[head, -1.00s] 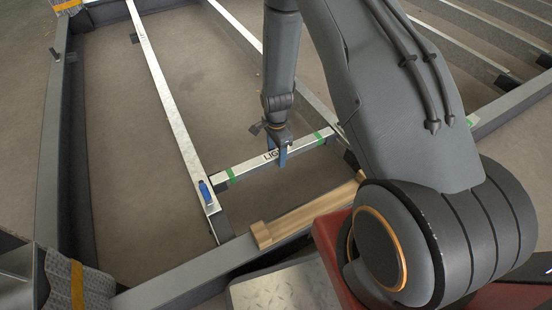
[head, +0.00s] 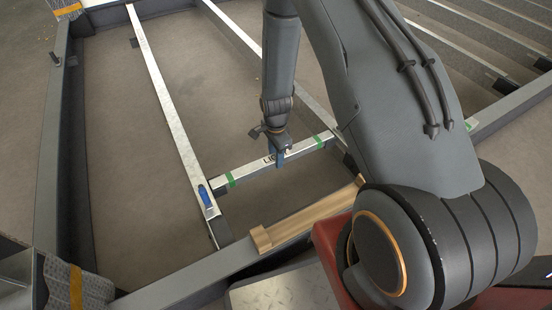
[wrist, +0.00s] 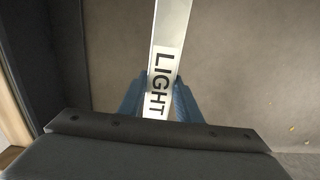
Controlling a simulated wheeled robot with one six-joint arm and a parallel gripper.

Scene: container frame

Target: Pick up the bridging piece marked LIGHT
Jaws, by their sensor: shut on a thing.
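The bridging piece marked LIGHT (head: 247,170) is a pale flat bar with a green band near each end, lying between two long pale rails in the head view. My gripper (head: 277,154) is shut around its middle, with blue fingers on either side. In the wrist view the LIGHT piece (wrist: 170,30) runs up the picture between the blue fingers (wrist: 162,98), with its black lettering readable. Whether the piece is clear of its supports cannot be told.
The left rail (head: 165,95) carries a blue clip (head: 205,196) near its lower end. A wooden block (head: 300,219) lies on the near frame beam (head: 185,286). Bare floor (head: 120,170) shows inside the frame. Several steps or slats rise at the upper right.

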